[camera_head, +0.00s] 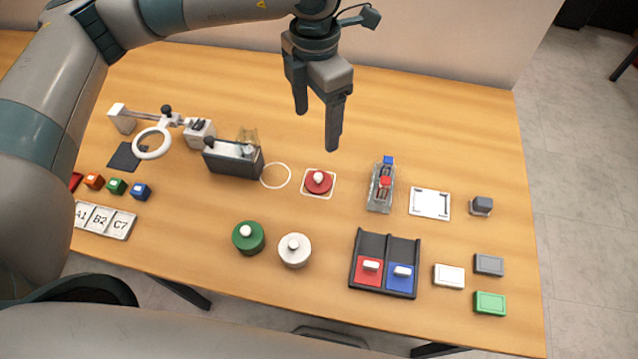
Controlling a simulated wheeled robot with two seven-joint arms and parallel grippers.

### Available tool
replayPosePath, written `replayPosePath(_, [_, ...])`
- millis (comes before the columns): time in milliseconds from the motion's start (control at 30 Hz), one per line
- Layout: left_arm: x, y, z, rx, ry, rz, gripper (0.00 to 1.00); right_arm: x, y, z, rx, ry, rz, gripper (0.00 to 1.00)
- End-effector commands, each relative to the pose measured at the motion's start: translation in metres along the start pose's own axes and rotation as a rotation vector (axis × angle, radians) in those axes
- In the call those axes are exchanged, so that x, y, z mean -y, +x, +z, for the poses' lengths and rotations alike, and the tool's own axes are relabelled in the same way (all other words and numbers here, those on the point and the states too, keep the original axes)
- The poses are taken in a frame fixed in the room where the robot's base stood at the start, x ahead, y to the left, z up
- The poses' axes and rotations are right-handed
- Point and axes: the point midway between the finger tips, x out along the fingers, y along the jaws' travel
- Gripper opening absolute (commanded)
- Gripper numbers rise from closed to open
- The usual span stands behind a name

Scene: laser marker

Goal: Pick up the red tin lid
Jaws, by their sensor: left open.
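The red tin lid (318,181) is a round red disc with a white knob, lying on a white-outlined square mat (307,193) in the middle of the table. My left gripper (317,122) is open and empty, pointing down. In the picture its fingertips are above the lid, apart from it. My right gripper is not in view.
A green tin (248,238) and a white tin (294,250) stand in front of the lid. A dark grey box device (233,160) is to its left, and a clear holder (380,190) to its right. A dark two-slot tray (385,292) sits front right.

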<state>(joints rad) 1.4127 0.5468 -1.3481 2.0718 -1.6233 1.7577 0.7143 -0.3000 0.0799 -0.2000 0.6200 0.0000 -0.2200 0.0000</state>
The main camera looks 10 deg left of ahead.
Motion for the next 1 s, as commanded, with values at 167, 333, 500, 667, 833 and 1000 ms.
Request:
replayPosePath(167, [0.000,0.018,0.000,0.000,0.000,0.000,0.72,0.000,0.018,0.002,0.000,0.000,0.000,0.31])
replayPosePath(333, [0.000,0.018,0.000,0.000,0.000,0.000,0.72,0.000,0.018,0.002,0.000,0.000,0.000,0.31])
replayPosePath(500, [0.000,0.018,0.000,0.000,0.000,0.000,0.72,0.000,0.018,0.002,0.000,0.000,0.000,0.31])
replayPosePath(667, [0.000,0.020,0.000,-0.001,0.000,0.000,0.72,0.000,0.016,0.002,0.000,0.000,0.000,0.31])
replayPosePath(833, [0.000,0.034,0.000,-0.003,-0.001,-0.001,0.72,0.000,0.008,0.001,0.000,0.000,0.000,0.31])
replayPosePath(1000, [0.000,0.061,-0.001,-0.005,-0.001,-0.002,0.72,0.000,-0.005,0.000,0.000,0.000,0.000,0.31])
